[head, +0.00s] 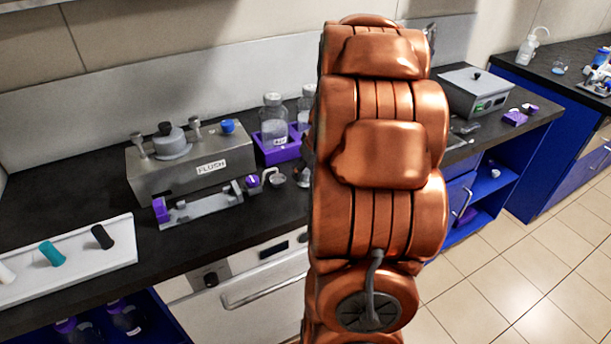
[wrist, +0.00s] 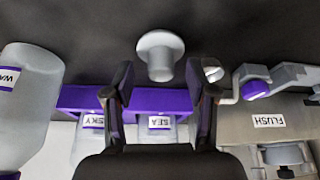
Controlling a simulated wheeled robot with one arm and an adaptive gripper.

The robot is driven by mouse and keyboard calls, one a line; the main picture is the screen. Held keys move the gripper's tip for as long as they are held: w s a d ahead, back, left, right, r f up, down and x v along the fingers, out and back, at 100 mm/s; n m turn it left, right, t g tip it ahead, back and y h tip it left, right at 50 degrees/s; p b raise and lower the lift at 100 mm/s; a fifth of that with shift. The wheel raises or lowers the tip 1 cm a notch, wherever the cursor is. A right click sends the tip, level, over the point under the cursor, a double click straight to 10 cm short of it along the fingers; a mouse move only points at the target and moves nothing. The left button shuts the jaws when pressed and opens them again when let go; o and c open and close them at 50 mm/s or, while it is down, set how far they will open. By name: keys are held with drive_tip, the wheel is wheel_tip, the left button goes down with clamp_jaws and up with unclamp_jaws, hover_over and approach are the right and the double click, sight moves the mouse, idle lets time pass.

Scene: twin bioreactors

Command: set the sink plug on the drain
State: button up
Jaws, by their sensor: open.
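A pale grey piece with a round flange and a knob, which looks like the sink plug (wrist: 160,50), is on the dark counter in the wrist view. A small grey round piece (head: 303,178) beside my arm in the head view seems to be the same thing. My gripper (wrist: 160,82) is open and empty, with its fingers apart. In the wrist picture the plug appears between and just beyond the fingertips, not gripped. My arm hides the gripper in the head view. I cannot make out the drain in either view.
A purple rack (head: 281,150) with bottles stands behind the plug. A metal FLUSH unit (head: 180,165) and a small grey piece (wrist: 212,72) are beside it. A white tray (head: 70,262) lies at the left. A grey box (head: 475,90) stands right of my arm.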

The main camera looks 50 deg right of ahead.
drive_tip(key=shift+x, duration=0.75)
drive_tip(key=shift+c, duration=0.3)
drive_tip(key=shift+a, duration=0.1)
clamp_jaws()
